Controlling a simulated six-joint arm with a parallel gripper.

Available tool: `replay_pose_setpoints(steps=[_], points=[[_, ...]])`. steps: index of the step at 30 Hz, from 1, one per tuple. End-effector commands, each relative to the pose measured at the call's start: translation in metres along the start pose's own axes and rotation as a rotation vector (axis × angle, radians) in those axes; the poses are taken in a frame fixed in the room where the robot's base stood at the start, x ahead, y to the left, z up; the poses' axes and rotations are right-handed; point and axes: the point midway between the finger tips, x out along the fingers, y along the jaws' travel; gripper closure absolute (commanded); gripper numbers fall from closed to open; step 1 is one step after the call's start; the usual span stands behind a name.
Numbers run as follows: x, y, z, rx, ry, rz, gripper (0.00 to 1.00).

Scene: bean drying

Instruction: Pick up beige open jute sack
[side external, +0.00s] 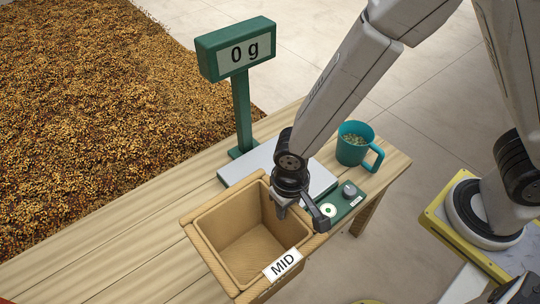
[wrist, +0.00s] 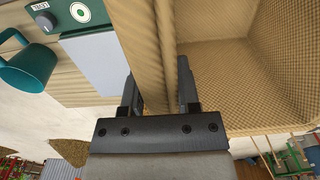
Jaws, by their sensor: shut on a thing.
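The beige open jute sack (side external: 205,235) has a square open mouth, a thick rolled rim and a label reading MID. It looks empty inside. In the side view it is at the front edge of the wooden table, beside the scale. My gripper (side external: 302,208) is at the sack's right rim, with one finger inside the mouth and one outside. In the wrist view the sack (wrist: 225,80) fills the upper right, and my gripper (wrist: 158,95) is shut on its rim, which runs between the two fingers. Whether the sack's base touches the table is hidden.
A green scale display (side external: 237,50) on a post reads 0 g, with a pale weighing plate (side external: 240,165) below. A teal mug (side external: 352,150) with beans stands right of it. A control panel (side external: 345,203) is close to my gripper. The table's left part (side external: 100,250) is clear.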

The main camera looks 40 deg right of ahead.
Motion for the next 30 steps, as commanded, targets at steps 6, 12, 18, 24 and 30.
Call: replay_pose_setpoints(steps=[6, 12, 18, 24, 30], points=[[-0.001, 0.001, 0.001, 0.000, 0.001, -0.001, 1.00], [-0.001, 0.001, 0.001, 0.000, 0.001, -0.001, 1.00], [-0.001, 0.001, 0.001, 0.000, 0.001, -0.001, 1.00], [-0.003, 0.006, -0.001, 0.044, 0.001, -0.001, 1.00], [-0.010, 0.026, -0.006, 0.207, 0.002, -0.002, 1.00]])
